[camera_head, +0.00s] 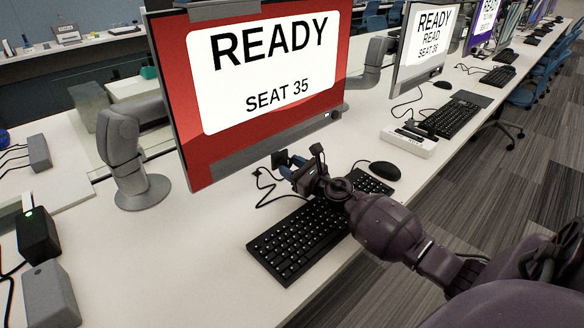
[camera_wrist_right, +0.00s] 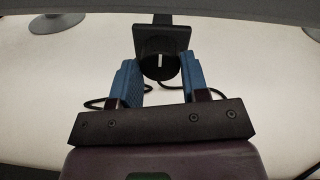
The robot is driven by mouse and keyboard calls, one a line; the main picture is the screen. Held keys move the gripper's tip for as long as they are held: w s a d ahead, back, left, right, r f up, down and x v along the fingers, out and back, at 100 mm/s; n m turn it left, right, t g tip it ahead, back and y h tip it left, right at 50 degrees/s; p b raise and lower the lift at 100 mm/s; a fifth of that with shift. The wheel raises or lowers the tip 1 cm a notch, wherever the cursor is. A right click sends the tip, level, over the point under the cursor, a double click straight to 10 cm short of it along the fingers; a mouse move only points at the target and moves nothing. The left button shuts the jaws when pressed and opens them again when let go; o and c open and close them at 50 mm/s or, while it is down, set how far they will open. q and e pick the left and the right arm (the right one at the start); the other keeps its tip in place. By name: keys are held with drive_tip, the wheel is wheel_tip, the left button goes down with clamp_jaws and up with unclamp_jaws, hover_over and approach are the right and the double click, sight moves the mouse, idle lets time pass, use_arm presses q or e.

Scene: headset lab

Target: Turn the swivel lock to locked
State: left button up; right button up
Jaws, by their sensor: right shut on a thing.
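The swivel lock is a round black knob (camera_wrist_right: 155,67) with a white line on its face, below a square black plate (camera_wrist_right: 162,38). The line looks about upright in the wrist view. The plate also shows in the head view (camera_head: 281,158), under the lower edge of the red READY SEAT 35 monitor (camera_head: 255,135). My right gripper (camera_wrist_right: 159,72) has its two blue fingers on either side of the knob and is shut on it. In the head view the right gripper (camera_head: 290,166) hides most of the knob. My left gripper is not in view.
A black keyboard (camera_head: 292,243) lies beneath my right arm, with a mouse (camera_head: 385,170) behind it. A black cable lies on the white desk (camera_head: 190,260) near the lock. A grey monitor stand (camera_head: 143,192) is at left. The front left desk surface is mostly clear.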

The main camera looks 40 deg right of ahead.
drive_tip(key=m, duration=0.3)
drive_tip(key=shift+m, duration=0.4)
drive_tip(key=m, duration=0.4)
drive_tip(key=shift+m+p, duration=0.3)
drive_tip(key=shift+p, duration=0.05)
drive_tip(key=m+p, duration=0.1)
drive_tip(key=m, duration=0.3)
drive_tip(key=shift+m, duration=0.4)
drive_tip(key=m+p, duration=0.1)
drive_tip(key=m, duration=0.2)
drive_tip(key=shift+m+t+h, duration=0.3)
drive_tip(key=shift+m+t, duration=0.1)
drive_tip(key=shift+m, duration=0.6)
drive_tip(key=shift+f, duration=0.15)
drive_tip(key=o, duration=0.9)
